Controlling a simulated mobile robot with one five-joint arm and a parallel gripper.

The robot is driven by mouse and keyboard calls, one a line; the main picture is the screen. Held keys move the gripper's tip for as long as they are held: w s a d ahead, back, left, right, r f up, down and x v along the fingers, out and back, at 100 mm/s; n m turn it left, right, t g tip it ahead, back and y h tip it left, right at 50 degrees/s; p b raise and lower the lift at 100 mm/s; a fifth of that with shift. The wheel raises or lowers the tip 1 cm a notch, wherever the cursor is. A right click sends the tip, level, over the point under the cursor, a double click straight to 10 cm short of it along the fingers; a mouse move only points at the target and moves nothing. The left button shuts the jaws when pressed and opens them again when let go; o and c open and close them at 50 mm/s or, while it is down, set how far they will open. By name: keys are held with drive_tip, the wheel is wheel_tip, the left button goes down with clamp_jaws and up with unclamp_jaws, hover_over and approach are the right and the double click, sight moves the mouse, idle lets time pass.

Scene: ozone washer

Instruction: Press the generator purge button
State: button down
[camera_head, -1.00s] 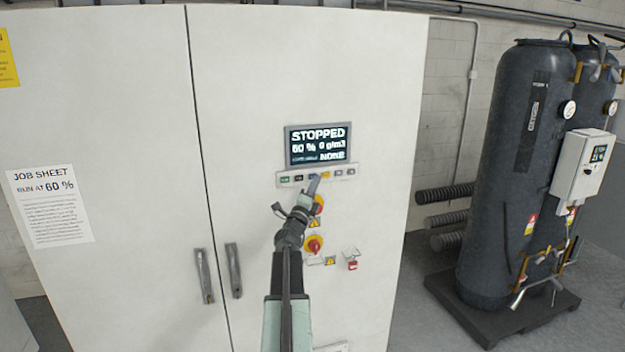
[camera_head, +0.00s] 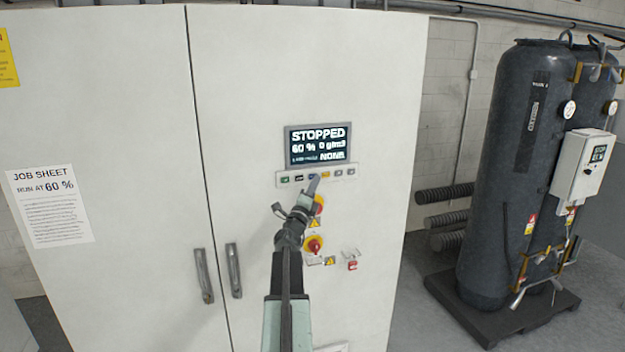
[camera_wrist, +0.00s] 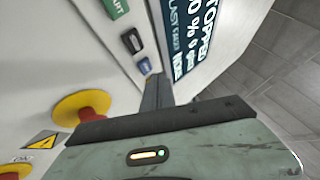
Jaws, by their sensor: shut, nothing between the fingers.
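The white generator cabinet (camera_head: 260,100) carries a display (camera_head: 318,145) reading STOPPED, 60 %, 0 g/m3, NONE. Below it a strip (camera_head: 345,171) holds a row of small buttons: green (camera_head: 285,179), dark (camera_head: 299,178), blue, yellow (camera_head: 325,175) and grey ones. My gripper (camera_head: 314,182) is shut and empty, with its tip at the strip by the blue and yellow buttons. In the wrist view the green button (camera_wrist: 116,8), dark button (camera_wrist: 132,40) and blue button (camera_wrist: 145,66) show beside the fingers (camera_wrist: 155,92). The fingers hide the buttons beyond. I cannot tell whether the tip touches one.
Red-on-yellow knobs (camera_head: 314,245) sit below the strip, close to my gripper; one also shows in the wrist view (camera_wrist: 80,107). A small red switch (camera_head: 352,265) is lower right. Door handles (camera_head: 234,270) are left. Dark tanks (camera_head: 505,170) stand at right.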

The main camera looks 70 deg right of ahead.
idle(0.4)
drive_tip(key=shift+w+d, duration=0.35)
drive_tip(key=shift+w+d, duration=0.2)
drive_tip(key=shift+d, duration=0.1)
idle(0.6)
drive_tip(key=shift+a, duration=0.1)
drive_tip(key=shift+s+a, duration=0.5)
drive_tip(key=shift+a, duration=0.05)
drive_tip(key=s+a, duration=0.1)
drive_tip(key=a, duration=0.1)
drive_tip(key=s+a, duration=0.2)
drive_tip(key=shift+s, duration=0.1)
idle(0.5)
drive_tip(key=shift+d, duration=0.1)
idle(0.4)
